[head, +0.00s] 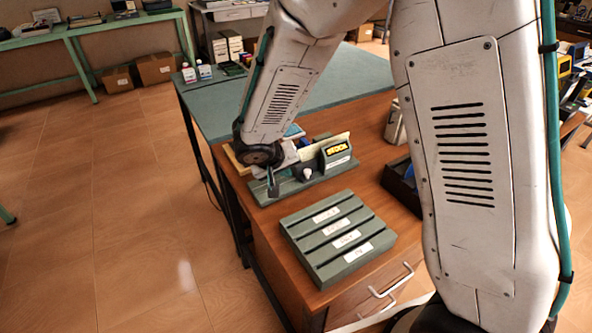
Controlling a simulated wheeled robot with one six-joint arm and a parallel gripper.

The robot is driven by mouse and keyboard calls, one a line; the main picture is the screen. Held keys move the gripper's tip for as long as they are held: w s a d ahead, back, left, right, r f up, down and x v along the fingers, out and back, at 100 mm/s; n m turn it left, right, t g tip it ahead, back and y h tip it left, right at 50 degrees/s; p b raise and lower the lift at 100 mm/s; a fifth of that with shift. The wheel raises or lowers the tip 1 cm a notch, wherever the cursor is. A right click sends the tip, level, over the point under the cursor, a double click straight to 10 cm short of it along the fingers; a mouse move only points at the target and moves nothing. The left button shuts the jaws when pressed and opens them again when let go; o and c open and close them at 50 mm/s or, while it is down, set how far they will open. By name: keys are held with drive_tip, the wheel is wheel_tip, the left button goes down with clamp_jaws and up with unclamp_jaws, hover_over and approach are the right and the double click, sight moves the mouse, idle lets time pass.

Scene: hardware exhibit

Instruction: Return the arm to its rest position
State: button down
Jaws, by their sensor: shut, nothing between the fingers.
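My gripper (272,184) is at the end of my white arm, low over the wooden workbench (377,133) beside a grey-green fixture. Its fingers look shut, with nothing seen between them. My arm is bent, with its forearm reaching down over the bench. The upper links fill much of the right side of the head view and hide part of the bench.
A slotted grey-green block (339,238) with several white labels lies in front. A dark open bin (402,185) stands right. A green-topped table (218,108) adjoins behind; the floor at left is clear.

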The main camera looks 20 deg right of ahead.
drive_tip(key=v, duration=1)
drive_tip(key=s+d+r+g+y, duration=0.1)
drive_tip(key=s+d+r, duration=0.3)
drive_tip(key=s, duration=0.5)
drive_tip(key=s+d+r+g+y, duration=0.1)
drive_tip(key=s+d+r, duration=0.3)
drive_tip(key=s, duration=0.4)
drive_tip(key=s+d+r+g+y, duration=0.1)
drive_tip(key=s+d+r+y, duration=0.1)
drive_tip(key=s+d+r, duration=0.3)
drive_tip(key=shift+s+d+y, duration=0.4)
drive_tip(key=shift+s+d, duration=0.2)
drive_tip(key=shift+s, duration=1.7)
